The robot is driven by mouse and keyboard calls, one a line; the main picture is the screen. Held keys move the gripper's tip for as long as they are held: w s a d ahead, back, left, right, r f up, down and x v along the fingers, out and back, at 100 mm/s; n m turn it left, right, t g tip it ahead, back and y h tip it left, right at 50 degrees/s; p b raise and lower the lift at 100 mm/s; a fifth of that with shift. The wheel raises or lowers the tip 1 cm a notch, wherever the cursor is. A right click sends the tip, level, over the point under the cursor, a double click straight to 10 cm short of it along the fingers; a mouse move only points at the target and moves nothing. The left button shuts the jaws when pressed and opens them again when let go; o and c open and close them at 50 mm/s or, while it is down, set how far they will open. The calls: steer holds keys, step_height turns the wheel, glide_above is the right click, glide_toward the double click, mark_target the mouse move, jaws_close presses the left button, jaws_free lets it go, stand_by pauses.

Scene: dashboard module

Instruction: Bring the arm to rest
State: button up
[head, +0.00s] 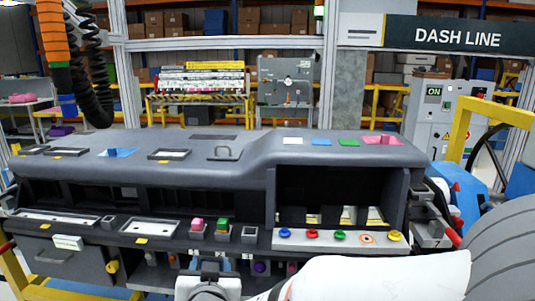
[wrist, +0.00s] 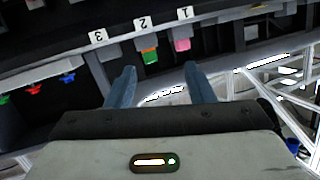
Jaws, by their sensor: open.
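My gripper (wrist: 160,82) is open in the wrist view, with its two blue-grey fingers apart and nothing between them. In the head view my gripper (head: 210,266) is at the bottom, left of centre, low in front of the dashboard module (head: 200,172). My white arm (head: 375,278) reaches in from the lower right. In the wrist view the fingers point toward the module's lower front, below labels 1, 2 and 3. A pink block (wrist: 182,44) and a green-and-orange block (wrist: 149,54) show beyond the fingertips. I cannot tell whether the gripper touches the module.
Colored knobs (head: 340,235) line the panel right of the gripper. A black hose (head: 95,75) hangs at upper left. A yellow frame (head: 480,125) and a grey control cabinet (head: 437,115) stand at right.

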steer(key=s+d+g+h+p, duration=0.1)
steer(key=s+d+g, duration=0.3)
steer(key=d, duration=0.5)
steer(key=s+d+f+g+p, duration=0.1)
steer(key=s+d+g, duration=0.3)
steer(key=d, duration=0.5)
steer(key=s+d+f+g+h+p, duration=0.1)
steer(key=s+d+g, duration=0.3)
steer(key=d, duration=0.5)
steer(key=shift+s+h, duration=0.3)
steer(key=shift+s, duration=0.2)
steer(key=shift+c, duration=0.2)
